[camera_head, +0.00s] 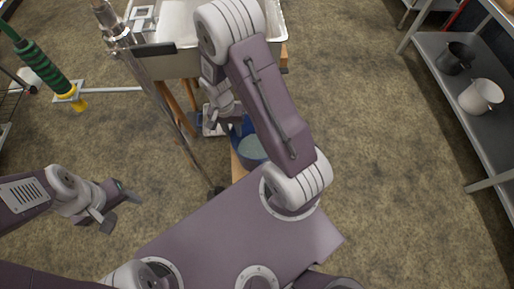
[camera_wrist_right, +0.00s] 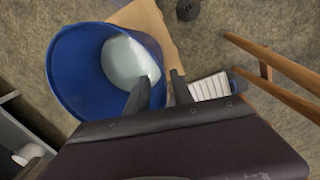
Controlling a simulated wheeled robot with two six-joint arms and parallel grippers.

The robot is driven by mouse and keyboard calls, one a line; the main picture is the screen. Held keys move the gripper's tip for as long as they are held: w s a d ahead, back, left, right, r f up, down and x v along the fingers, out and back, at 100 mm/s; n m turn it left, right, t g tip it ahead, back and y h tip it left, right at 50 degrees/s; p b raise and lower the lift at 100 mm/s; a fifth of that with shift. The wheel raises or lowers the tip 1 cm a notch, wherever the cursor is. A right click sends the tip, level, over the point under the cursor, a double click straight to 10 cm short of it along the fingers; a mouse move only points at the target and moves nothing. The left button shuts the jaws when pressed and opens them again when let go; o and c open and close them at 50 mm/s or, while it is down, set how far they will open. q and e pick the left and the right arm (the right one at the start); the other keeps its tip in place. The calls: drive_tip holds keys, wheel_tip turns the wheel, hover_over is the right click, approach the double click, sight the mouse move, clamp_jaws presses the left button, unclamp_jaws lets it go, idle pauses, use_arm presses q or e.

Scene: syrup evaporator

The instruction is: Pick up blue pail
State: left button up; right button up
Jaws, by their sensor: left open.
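The blue pail (camera_head: 252,153) stands below and partly behind my right arm in the head view. In the right wrist view the pail (camera_wrist_right: 82,98) fills the left part, its mouth toward the camera, with something pale inside. My right gripper (camera_wrist_right: 159,90) has its fingers apart at the pail's right rim. One finger overlaps the pail's mouth and the other is outside it; contact cannot be told. In the head view, the right fingertips are largely hidden at the pail. My left gripper (camera_head: 122,208) is open and empty over the floor at the left, far from the pail.
A metal evaporator pan (camera_head: 180,62) on wooden legs stands behind the pail. A grey shelf (camera_head: 448,95) at the right holds a dark pail (camera_head: 455,58) and a white pail (camera_head: 478,97).

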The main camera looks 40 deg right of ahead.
sight(234, 137)
wheel_tip(234, 137, down, 5)
drive_tip(key=b, duration=0.2)
drive_tip(key=shift+a+f+b, duration=0.1)
drive_tip(key=shift+b, duration=0.3)
clamp_jaws()
drive_tip(key=shift+r, duration=0.2)
idle(0.7)
